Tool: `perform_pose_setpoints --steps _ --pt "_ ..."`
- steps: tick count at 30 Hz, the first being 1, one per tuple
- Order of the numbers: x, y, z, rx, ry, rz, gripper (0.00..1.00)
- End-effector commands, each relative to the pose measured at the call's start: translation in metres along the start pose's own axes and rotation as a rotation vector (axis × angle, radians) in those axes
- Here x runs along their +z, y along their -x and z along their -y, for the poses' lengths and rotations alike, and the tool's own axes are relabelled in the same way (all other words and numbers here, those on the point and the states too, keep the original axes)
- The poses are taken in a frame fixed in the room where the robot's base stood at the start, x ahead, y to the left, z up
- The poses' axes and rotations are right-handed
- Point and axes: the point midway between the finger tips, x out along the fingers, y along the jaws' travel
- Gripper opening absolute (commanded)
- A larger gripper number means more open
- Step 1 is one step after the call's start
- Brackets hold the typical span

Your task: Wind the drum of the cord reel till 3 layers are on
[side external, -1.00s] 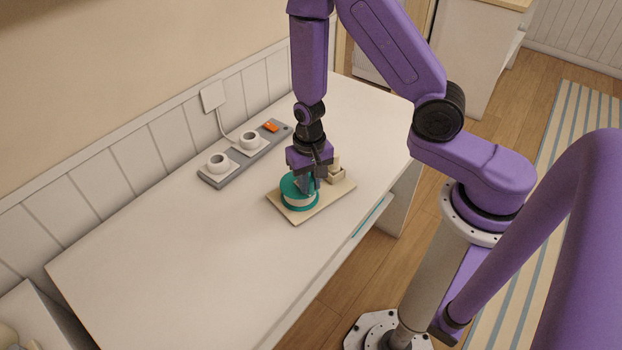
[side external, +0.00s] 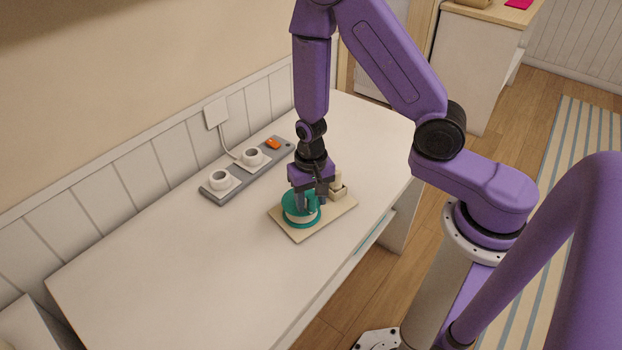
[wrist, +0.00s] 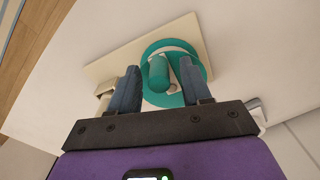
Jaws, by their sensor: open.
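The cord reel stands on a pale wooden board (side external: 300,233) on the white table. Its drum (side external: 300,217) has teal flanges with a pale band between them, and the drum also shows in the wrist view (wrist: 152,88). A teal upright knob (wrist: 158,72) stands on top of it. My gripper (side external: 312,203) points down over the drum. In the wrist view my gripper (wrist: 162,82) is open, with a finger on each side of the knob and a gap visible on both sides. I cannot tell how many cord layers are on the drum.
A small cream block (side external: 338,190) stands on the board beside the drum. Behind lies a grey power strip (side external: 232,182) with two white round fittings and an orange switch (side external: 273,144). The left part of the table is clear.

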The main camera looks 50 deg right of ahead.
Motion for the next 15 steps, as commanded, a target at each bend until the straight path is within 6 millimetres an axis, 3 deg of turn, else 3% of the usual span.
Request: perform_pose_setpoints --steps 15 --pt "0.0 0.028 0.0 -0.001 0.001 -0.002 0.48"
